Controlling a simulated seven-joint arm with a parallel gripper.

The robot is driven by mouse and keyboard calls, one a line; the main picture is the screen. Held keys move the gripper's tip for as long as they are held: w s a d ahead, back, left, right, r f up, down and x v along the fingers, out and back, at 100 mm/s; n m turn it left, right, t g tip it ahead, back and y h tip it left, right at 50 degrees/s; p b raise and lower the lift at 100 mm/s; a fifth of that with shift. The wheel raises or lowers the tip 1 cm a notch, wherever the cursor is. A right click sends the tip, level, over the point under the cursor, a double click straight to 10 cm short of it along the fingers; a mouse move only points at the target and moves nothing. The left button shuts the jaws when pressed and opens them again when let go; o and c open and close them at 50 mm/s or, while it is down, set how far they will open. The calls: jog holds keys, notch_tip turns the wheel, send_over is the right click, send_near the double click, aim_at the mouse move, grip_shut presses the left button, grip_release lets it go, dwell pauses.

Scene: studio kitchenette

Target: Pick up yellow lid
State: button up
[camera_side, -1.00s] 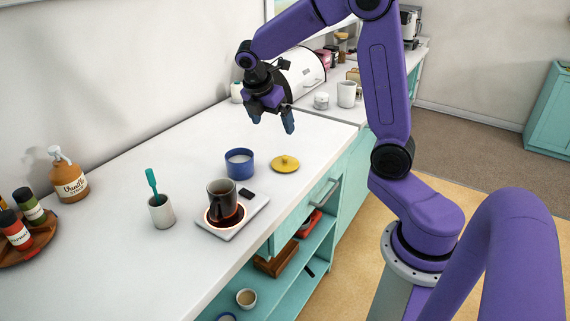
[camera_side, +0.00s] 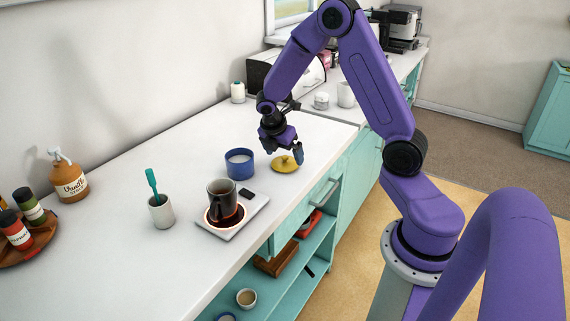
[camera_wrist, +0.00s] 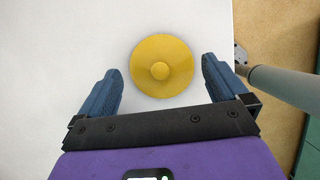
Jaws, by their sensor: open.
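The yellow lid (camera_side: 284,166) lies flat on the white counter near its front edge, knob up. In the wrist view the round lid (camera_wrist: 161,70) is between and slightly beyond the blue fingertips, with white counter showing on both sides of it. My gripper (camera_side: 285,153) is open and empty, just above the lid in the side view. The gripper (camera_wrist: 160,83) shows both fingers spread wider than the lid in the wrist view. Part of the lid's far rim is hidden behind the fingers in the side view.
A blue container (camera_side: 240,164) stands just left of the lid. A dark mug (camera_side: 222,196) stands on a white warmer (camera_side: 247,210) nearer the camera. A drawer handle (camera_side: 322,193) juts from the cabinet front. Bare counter (camera_side: 160,240) lies to the left.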

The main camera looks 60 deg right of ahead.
jog(key=shift+x, duration=1.1)
jog(key=c, duration=0.8)
jog(key=shift+o, duration=0.2)
jog(key=shift+r, duration=0.1)
